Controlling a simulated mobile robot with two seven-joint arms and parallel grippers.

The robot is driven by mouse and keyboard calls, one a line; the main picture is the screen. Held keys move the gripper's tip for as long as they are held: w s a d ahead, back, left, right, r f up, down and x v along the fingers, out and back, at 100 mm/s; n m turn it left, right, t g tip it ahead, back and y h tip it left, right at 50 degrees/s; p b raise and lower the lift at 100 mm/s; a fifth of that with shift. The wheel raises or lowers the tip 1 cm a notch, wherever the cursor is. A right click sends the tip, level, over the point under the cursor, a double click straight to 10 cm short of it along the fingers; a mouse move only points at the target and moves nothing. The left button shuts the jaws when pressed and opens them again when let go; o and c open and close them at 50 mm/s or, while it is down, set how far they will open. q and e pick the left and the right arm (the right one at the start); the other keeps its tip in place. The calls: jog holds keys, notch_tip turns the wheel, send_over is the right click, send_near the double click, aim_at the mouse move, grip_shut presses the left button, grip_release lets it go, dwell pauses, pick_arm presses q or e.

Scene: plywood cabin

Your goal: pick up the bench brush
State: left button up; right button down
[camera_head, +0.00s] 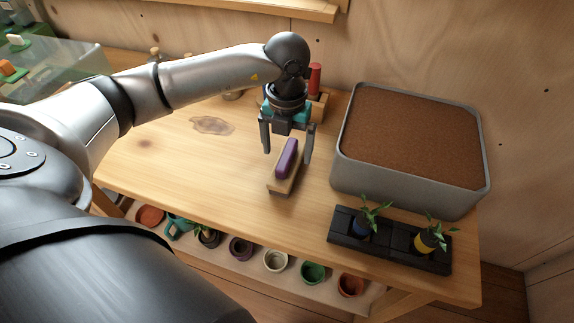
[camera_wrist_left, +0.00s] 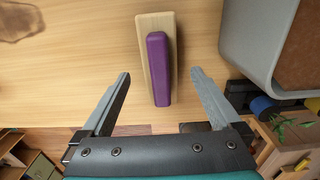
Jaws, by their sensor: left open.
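The bench brush (camera_head: 285,174) lies on the wooden workbench, with a pale wooden block and a purple grip on top. In the left wrist view the brush (camera_wrist_left: 158,65) lies lengthwise between and beyond the fingertips, touching neither. My left gripper (camera_head: 287,156) is open, pointing down above the far part of the brush; its open fingers also show in the left wrist view (camera_wrist_left: 160,80). The brush's underside is mostly hidden. My right gripper is not in view.
A grey planter of brown soil (camera_head: 345,172) stands right of the brush. A black tray (camera_head: 395,248) with two seedling pots sits at the front right. A red-handled tool (camera_head: 314,78) stands behind the gripper. Several pots line a shelf below. The bench left of the brush is clear.

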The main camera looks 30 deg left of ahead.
pick_arm(q)
notch_tip(320, 180, down, 5)
jog(key=shift+f+b, duration=0.1)
jog(key=shift+b, duration=0.2)
jog(key=c, duration=1.5)
